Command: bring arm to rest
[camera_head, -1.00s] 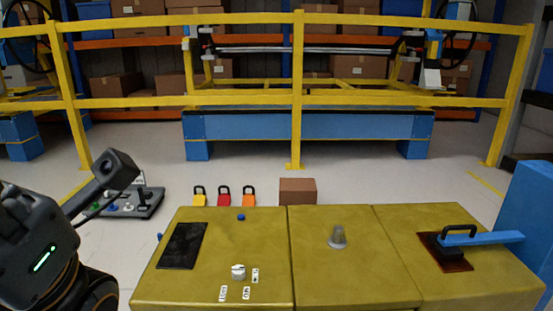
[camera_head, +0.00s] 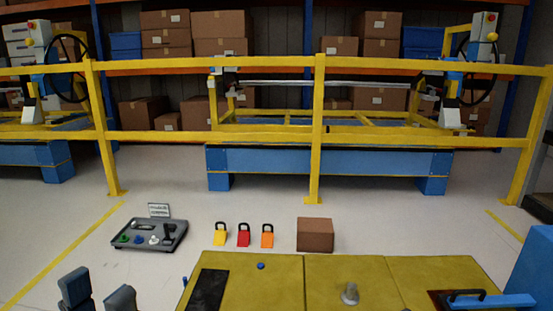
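My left gripper (camera_head: 98,291) is at the bottom left edge of the head view. Two dark blocks that look like its fingertips stand apart, with nothing visible between them. The rest of that arm is cut off by the frame's lower edge. The gripper is to the left of the yellow dashboard module (camera_head: 275,285) and appears clear of it. My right arm and gripper are not in view.
The module carries a black panel (camera_head: 207,290), a blue button (camera_head: 261,266), a grey knob (camera_head: 350,294) and a blue-handled lever (camera_head: 490,301).

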